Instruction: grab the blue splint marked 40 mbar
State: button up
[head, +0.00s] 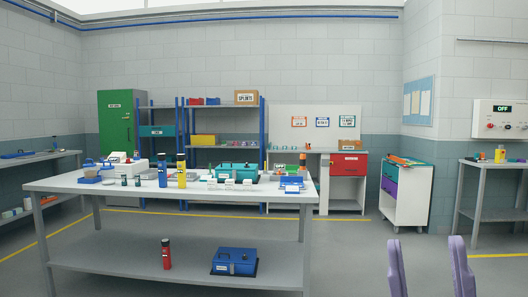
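I cannot pick out a blue splint marked 40 mbar, as most labels are too small to read. A cardboard box (246,97) on the blue shelving at the back seems to read "splints". Blue things in view are a blue cylinder (162,172) standing on the long table, a small blue case (291,181) at its right end, and a blue box (234,261) on its lower shelf. My gripper (426,266) shows as two purple fingers at the bottom right. They stand apart with nothing between them, far in front of the furniture.
The long grey table (75,185) stands ahead on the left, crowded with small items. A green cabinet (116,125), a workbench with a red drawer (348,165) and a white cart (408,195) line the back. A side table (490,163) stands right. The floor (350,255) right of the long table is clear.

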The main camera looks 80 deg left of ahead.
aim_at(12, 156)
jog(key=u, duration=1.35)
jog(key=j+u, duration=0.3)
jog(key=u, duration=0.2)
jog(key=j+u, duration=0.3)
jog(key=u, duration=0.15)
jog(key=i+j+u, duration=0.15)
jog(key=j+u, duration=0.3)
jog(key=i+j+u, duration=0.25)
jog(key=j+u, duration=0.2)
jog(key=i+j+u, duration=0.25)
jog(key=u, duration=0.2)
jog(key=i+j+u, duration=0.25)
jog(key=u, duration=0.2)
jog(key=i+j+u, duration=0.15)
jog(key=i+u, duration=0.75)
jog(key=i, duration=0.15)
jog(key=i+l+u, duration=0.1)
jog(key=i+u, duration=0.25)
jog(key=i, duration=0.9)
jog(key=i+z, duration=0.3)
jog(key=i, duration=0.3)
jog(key=i+j+z, duration=0.1)
jog(key=i+z, duration=0.2)
jog(key=i, duration=0.25)
jog(key=i+j+z, duration=0.1)
jog(key=i+z, duration=0.4)
jog(key=i, duration=0.7)
